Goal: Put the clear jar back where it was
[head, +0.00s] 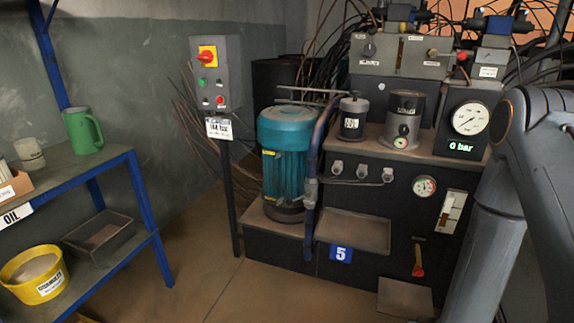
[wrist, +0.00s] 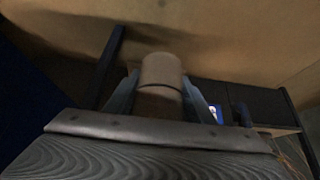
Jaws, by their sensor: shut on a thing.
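In the wrist view, my gripper (wrist: 160,88) has its two bluish fingers on either side of a round, pale beige jar-like thing (wrist: 160,70). It is shut on this thing. The upper band is pale and the part nearer the wrist is darker brown. The picture is too dim to tell whether its wall is clear. In the head view, my arm is at the right edge, and the gripper and the held thing are out of sight. A small whitish container (head: 29,154) stands on the upper shelf at the left; I cannot tell if it is clear.

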